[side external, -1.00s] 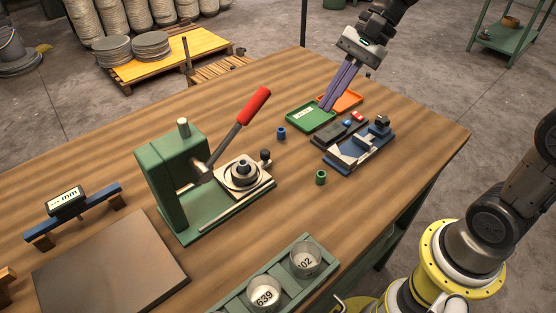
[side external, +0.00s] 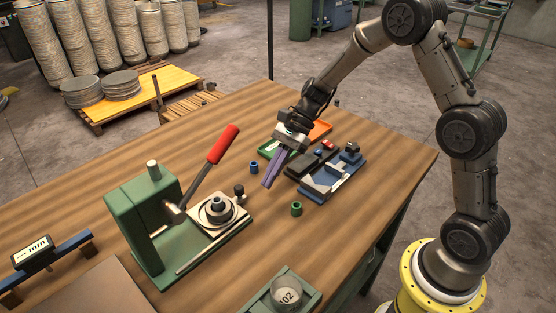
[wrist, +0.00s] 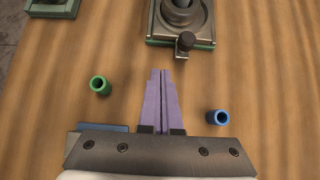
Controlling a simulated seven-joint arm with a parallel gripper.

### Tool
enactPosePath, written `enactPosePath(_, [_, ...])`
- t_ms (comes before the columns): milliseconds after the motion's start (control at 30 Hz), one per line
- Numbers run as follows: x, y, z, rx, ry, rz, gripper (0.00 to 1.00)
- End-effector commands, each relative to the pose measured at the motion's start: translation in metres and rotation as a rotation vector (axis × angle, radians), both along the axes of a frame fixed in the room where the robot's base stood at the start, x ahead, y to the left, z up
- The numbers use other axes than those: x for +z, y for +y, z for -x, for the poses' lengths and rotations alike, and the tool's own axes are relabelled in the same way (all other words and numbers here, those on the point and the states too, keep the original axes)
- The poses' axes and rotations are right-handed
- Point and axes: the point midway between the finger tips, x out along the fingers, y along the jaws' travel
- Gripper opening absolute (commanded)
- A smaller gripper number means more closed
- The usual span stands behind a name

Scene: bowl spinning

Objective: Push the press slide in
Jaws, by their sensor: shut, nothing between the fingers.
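The press (side external: 150,225) is a green frame with a red-handled lever (side external: 222,145), left of centre in the side view. Its slide (side external: 230,218), a pale plate carrying a round metal die (side external: 217,209), sits out on the green base to the right of the frame. A dark knob (side external: 239,190) stands at the slide's outer end. In the wrist view the slide (wrist: 158,32) is at the top, with the knob (wrist: 185,42) facing me. My gripper (side external: 266,186) has long purple fingers, shut and empty. In the wrist view its fingertips (wrist: 161,71) are short of the knob, apparently not touching.
A blue ring (side external: 254,167) and a green ring (side external: 296,209) stand on either side of my fingers. A blue vise-like fixture (side external: 333,180) and green and orange trays (side external: 319,131) lie behind.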

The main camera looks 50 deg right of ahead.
Motion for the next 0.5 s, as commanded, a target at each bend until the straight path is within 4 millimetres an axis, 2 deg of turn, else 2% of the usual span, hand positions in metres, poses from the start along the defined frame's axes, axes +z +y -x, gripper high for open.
enactPosePath(133, [-0.021,0.022,0.001,0.004,0.004,0.0,0.0])
enactPosePath(300, [-0.021,0.046,0.001,0.004,0.0,0.001,0.0])
enactPosePath(500, [-0.021,0.059,0.0,0.001,0.0,0.001,0.0])
